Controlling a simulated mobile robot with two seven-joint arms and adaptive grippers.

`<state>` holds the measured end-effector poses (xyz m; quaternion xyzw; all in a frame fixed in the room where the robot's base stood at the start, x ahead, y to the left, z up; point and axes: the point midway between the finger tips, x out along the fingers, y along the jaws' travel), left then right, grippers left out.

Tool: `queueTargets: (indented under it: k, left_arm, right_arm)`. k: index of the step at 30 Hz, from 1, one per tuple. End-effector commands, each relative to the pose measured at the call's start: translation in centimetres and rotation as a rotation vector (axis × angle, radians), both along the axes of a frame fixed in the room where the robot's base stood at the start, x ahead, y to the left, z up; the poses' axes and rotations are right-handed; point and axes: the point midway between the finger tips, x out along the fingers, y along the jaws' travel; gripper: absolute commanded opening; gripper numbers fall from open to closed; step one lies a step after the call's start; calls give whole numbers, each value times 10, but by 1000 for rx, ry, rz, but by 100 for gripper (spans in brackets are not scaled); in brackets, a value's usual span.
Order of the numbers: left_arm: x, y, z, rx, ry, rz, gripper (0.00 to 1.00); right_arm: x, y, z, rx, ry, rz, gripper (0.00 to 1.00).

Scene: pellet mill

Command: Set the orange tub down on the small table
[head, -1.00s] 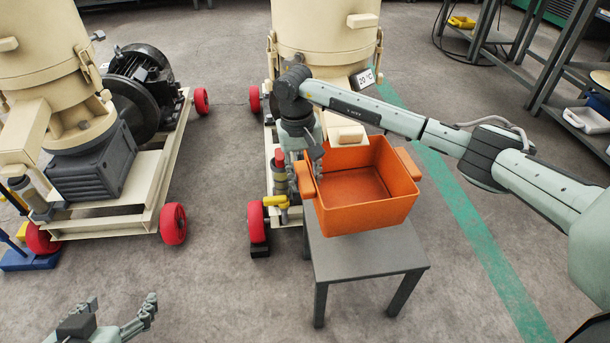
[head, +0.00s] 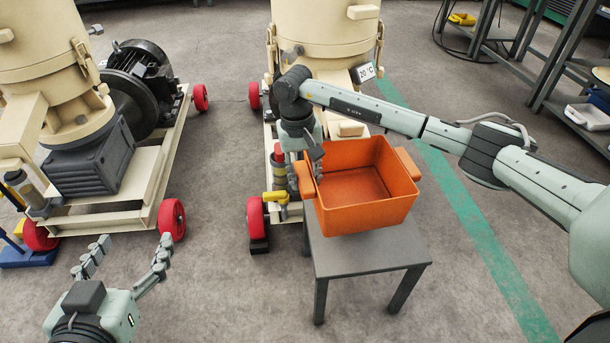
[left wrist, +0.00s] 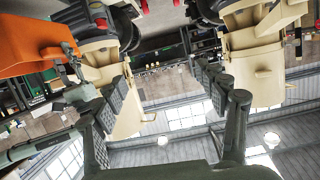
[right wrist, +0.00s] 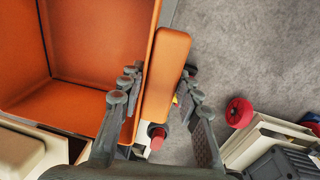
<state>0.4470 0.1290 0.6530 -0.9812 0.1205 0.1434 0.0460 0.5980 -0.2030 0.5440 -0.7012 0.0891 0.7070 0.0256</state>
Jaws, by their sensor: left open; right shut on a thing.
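The orange tub (head: 366,214) is over the back part of the small grey table (head: 372,261) in the head view. It is upright and empty inside. I cannot tell whether its base touches the tabletop. My right gripper (head: 316,168) is shut on the tub's left handle; in the right wrist view the handle (right wrist: 165,88) sits between the fingers. The tub also shows at the upper left of the left wrist view (left wrist: 28,45). My left gripper (head: 130,256) is open and empty, low at the left, well apart from tub and table.
A cream pellet mill (head: 325,35) on a red-wheeled frame stands right behind the tub. A yellow-handled valve (head: 276,198) is close to the tub's left side. Another mill (head: 60,90) stands at left. Grey shelving (head: 560,75) is at right. Floor around the table's front is clear.

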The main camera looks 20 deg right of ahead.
Motion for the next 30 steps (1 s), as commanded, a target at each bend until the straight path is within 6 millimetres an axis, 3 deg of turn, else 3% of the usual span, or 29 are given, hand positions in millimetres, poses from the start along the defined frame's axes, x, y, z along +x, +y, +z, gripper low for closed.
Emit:
queueTargets:
  k: [30]
  left_arm:
    - [-1,-43,88,-189,-402,-83,72]
  right_arm:
    - [1,0,-23,-1,-2,-1,0]
